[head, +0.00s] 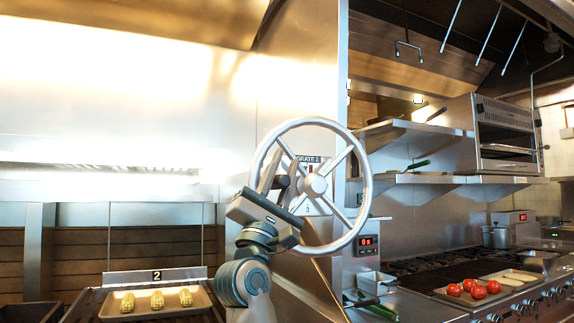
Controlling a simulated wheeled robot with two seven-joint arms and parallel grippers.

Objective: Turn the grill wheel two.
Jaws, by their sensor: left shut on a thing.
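The grill wheel two (357,143) is a large silver spoked handwheel on the steel panel in the middle of the head view. A label reading "GRATE 2" (309,159) shows behind its spokes. My left gripper (277,178) is at the wheel's left side, shut on the wheel, and it covers part of the rim and spokes there. The exact contact is partly hidden by the gripper body. The grate marked 2 (155,276) is at lower left, with a tray (108,309) of corn on it. My right gripper is not in view.
Right of the wheel are a red digital display (368,242), small metal containers (374,282) and a stove with a tray of tomatoes (480,292). Steel shelves (420,179) stick out above the stove. A steel panel edge runs just behind the wheel.

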